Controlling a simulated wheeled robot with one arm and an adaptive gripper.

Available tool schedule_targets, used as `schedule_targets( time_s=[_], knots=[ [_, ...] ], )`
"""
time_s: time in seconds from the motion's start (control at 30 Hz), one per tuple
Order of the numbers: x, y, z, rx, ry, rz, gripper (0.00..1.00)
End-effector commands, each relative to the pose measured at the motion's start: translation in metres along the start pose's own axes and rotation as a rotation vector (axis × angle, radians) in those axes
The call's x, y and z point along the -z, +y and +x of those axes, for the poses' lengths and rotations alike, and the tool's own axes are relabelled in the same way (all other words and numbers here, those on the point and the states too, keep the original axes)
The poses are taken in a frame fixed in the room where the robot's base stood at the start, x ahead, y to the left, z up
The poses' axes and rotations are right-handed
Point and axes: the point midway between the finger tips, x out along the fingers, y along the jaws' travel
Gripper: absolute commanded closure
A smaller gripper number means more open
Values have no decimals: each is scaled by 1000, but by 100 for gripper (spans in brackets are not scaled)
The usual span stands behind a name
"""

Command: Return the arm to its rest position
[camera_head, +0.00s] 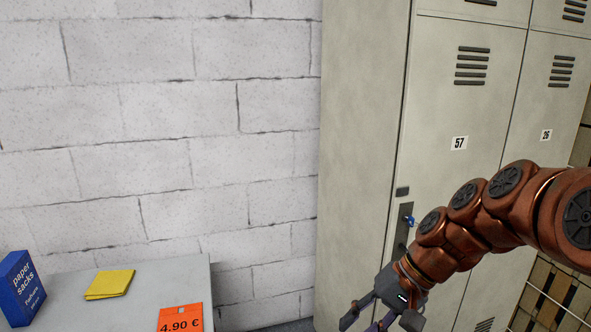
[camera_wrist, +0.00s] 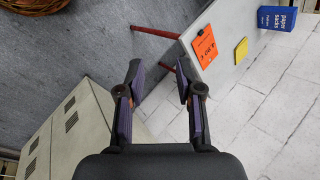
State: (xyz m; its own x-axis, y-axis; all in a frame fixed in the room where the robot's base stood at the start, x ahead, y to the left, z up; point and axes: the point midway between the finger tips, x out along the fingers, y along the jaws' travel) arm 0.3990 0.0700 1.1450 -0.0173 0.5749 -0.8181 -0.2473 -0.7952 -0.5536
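My gripper (camera_head: 380,312) hangs at the end of my copper-coloured arm, low in the head view, in front of the grey lockers and right of the table. In the wrist view my gripper (camera_wrist: 158,88) has its two fingers spread apart with nothing between them. Beyond the fingers the grey floor and a table leg show. The arm reaches in from the right edge of the head view, bent downward toward the gripper. The fingertips are partly cut off by the bottom of the head view.
Grey lockers (camera_head: 440,130) stand close behind my arm. A light table (camera_head: 140,300) at lower left bears a blue paper-sacks box (camera_head: 20,288), a yellow cloth or pad (camera_head: 110,283) and an orange price card (camera_head: 181,319). A round orange-brown object (camera_wrist: 35,4) shows in the wrist view.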

Motion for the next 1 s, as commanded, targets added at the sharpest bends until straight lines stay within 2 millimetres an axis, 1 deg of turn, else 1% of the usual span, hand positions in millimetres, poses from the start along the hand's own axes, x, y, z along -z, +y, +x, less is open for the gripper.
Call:
schedule_targets(
  time_s=[0.03, 0.1, 0.17, 0.2, 0.27, 0.4, 0.5, 0.6, 0.73, 0.83, 1.0],
  knots=[
    [-17, 5, 6, -47, -9, -19, 65],
    [-40, 16, 14, -113, -23, -41, 65],
    [-57, 27, 18, -170, -31, -60, 65],
    [-69, 35, 21, -209, -37, -72, 65],
    [-86, 48, 25, -265, -46, -88, 65],
    [-122, 80, 30, -396, -56, -128, 65],
    [-143, 104, 30, -478, -59, -151, 65],
    [-159, 124, 28, -546, -55, -170, 65],
    [-172, 142, 27, -601, -60, -182, 65],
    [-176, 148, 26, -621, -58, -188, 65],
    [-177, 149, 26, -624, -58, -189, 65]
  ],
)
